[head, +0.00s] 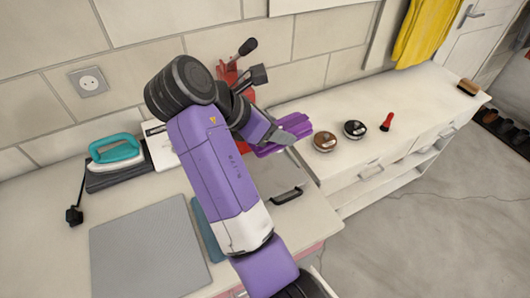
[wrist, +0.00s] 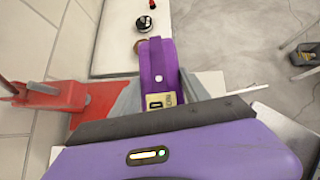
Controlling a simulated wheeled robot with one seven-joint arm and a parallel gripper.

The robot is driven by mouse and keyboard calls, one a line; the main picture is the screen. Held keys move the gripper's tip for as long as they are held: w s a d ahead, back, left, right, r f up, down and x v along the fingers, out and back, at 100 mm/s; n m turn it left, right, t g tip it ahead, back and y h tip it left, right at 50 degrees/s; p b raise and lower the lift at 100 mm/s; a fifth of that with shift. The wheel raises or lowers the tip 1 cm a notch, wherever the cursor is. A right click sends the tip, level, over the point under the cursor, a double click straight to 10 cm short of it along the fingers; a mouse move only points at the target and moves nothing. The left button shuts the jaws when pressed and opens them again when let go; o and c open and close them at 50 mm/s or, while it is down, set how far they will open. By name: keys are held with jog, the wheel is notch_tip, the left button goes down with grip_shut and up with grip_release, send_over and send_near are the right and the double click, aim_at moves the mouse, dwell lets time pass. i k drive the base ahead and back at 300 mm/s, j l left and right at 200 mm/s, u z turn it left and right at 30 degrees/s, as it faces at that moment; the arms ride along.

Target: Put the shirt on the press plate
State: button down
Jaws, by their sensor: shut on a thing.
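My gripper (head: 279,139) is shut on a purple item (head: 295,125), held beyond the counter with the iron, near the lower white cabinet. In the wrist view the purple item (wrist: 158,65) sticks out between my grey fingers, with a white dot and a pale label on it. It may be the folded shirt, but its shape does not make this certain. A flat grey plate (head: 150,250) lies bare on the near counter and may be the press plate. A red upright device (head: 232,72) with dark handles stands behind my arm, partly hidden; it also shows in the wrist view (wrist: 45,95).
A teal iron (head: 115,150) rests on a dark base at the back left. A blue flat thing (head: 206,228) is partly hidden by my arm. Round tins (head: 325,141) and a red-and-black item (head: 387,122) stand on the lower cabinet. Yellow cloth (head: 427,30) hangs at the back.

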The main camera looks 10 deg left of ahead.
aim_at(267, 167)
jog(key=i+j+z, duration=0.1)
jog(key=j+z, duration=0.2)
jog(key=j, duration=0.45)
jog(key=k+j+z, duration=0.15)
jog(key=j, duration=0.2)
jog(key=j+z, duration=0.15)
jog(key=j, duration=0.2)
jog(key=k, duration=0.05)
